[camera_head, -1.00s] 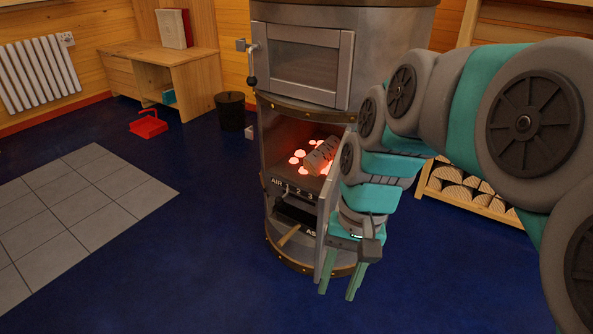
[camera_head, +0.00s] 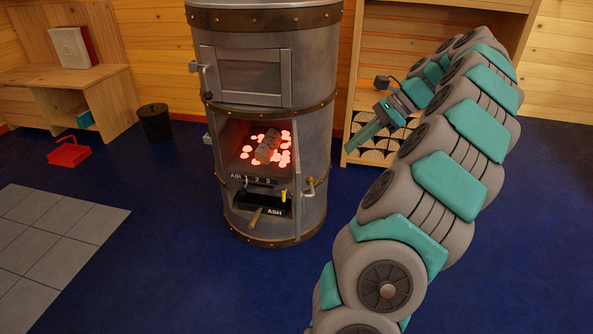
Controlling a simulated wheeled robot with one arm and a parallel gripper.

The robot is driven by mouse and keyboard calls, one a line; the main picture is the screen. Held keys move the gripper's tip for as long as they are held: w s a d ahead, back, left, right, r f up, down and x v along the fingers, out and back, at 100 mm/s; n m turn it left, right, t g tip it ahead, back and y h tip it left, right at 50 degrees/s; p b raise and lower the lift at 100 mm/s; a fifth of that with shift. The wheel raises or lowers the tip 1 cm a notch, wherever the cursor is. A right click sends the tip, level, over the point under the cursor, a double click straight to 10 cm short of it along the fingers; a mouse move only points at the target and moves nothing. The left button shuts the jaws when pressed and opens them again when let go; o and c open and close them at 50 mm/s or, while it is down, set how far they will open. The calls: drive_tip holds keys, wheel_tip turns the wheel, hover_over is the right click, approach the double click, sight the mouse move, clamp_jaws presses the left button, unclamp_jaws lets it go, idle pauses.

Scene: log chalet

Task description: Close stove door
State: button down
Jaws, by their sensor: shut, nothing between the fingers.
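The grey cylindrical stove (camera_head: 318,140) stands left of centre with its lower firebox open. A log and glowing embers (camera_head: 268,149) show inside. The lower stove door (camera_head: 302,212) stands open at the right side of the opening, seen nearly edge-on, with a brass-coloured handle (camera_head: 310,187) on it. My gripper (camera_head: 358,146) is to the right of the stove, raised above the door handle's level in the picture and apart from the door. Its fingers are together, empty, pointing down and left.
The upper stove door (camera_head: 247,72) is closed. A wooden shelf with firewood (camera_head: 372,157) stands behind my gripper. A black bin (camera_head: 155,122), a red dustpan (camera_head: 69,152) and a wooden desk (camera_head: 105,78) are at left. The blue floor before the stove is clear.

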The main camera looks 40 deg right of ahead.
drive_tip(key=w+a+r+b+x, duration=0.1)
drive_tip(key=b+x, duration=0.5)
drive_tip(key=x, duration=0.5)
drive_tip(key=shift+a+m, duration=0.4)
drive_tip(key=shift+w, duration=0.1)
drive_tip(key=shift+a, duration=0.2)
